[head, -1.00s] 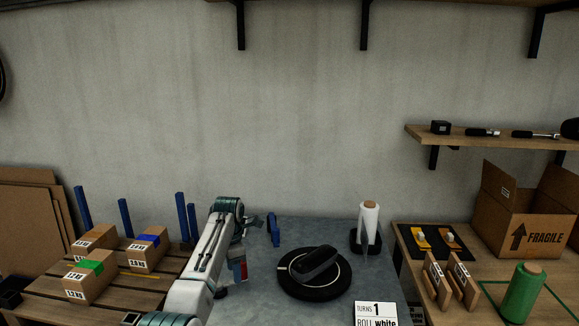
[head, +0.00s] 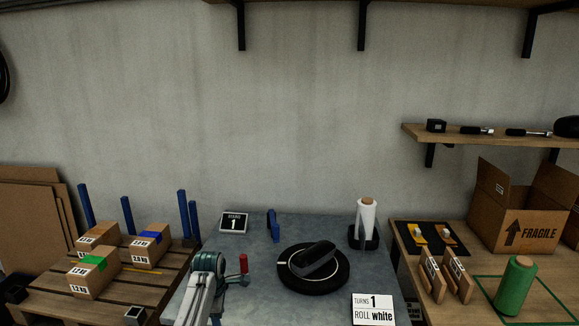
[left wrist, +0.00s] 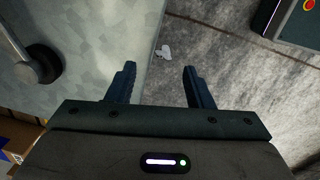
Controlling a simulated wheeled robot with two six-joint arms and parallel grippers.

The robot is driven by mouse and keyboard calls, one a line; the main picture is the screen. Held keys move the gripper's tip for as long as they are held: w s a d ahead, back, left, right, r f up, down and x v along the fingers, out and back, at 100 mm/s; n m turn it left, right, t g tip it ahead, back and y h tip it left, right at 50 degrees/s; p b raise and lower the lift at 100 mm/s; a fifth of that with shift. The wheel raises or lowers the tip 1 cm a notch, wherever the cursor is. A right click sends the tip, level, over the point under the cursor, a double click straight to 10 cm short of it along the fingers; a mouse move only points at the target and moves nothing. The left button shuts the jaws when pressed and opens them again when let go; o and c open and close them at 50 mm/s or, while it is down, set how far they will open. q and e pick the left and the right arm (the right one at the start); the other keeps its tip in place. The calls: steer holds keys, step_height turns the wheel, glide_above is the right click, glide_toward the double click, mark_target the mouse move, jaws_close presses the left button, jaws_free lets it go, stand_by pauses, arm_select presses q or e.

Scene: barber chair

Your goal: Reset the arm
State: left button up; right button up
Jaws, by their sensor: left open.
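My left arm (head: 205,280) is folded low at the front left edge of the grey table (head: 330,229) in the head view. Its gripper is hidden there. In the left wrist view my left gripper (left wrist: 160,88) is open, with nothing between its two dark blue fingers. The fingers point past the table's edge toward the floor. My right gripper is not in view.
On the table are a black turntable (head: 293,290) with a dark object (head: 312,260) on it, a white roll (head: 366,222), a counter (head: 234,222) and a sign (head: 373,310). A pallet (head: 117,297) with boxes stands left. A red-topped handle (head: 243,263) is beside my arm.

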arm_select(q)
steer(key=s+a+f+m+t, duration=0.1)
steer(key=s+a+f+m, duration=0.15)
steer(key=s, duration=0.55)
steer(key=s+a+f+m, duration=0.2)
steer(key=s+f+m, duration=0.2)
steer(key=s, duration=0.4)
steer(key=s+a+f+m+t, duration=0.1)
steer(key=s+a+f+m, duration=0.15)
steer(key=s, duration=0.55)
steer(key=s+r+m+t, duration=0.1)
steer(key=s+r+m, duration=0.35)
steer(key=s, duration=0.65)
steer(key=s+r+m, duration=0.3)
steer(key=s+m, duration=0.3)
steer(key=s, duration=0.5)
step_height(320, 180, down, 27)
steer(key=w+a+g, duration=0.1)
steer(key=a, duration=0.1)
steer(key=s+a+f+g, duration=0.1)
steer(key=s+a+f, duration=0.1)
steer(key=s+f, duration=1.6)
step_height(320, 180, down, 4)
steer(key=shift+y, duration=0.4)
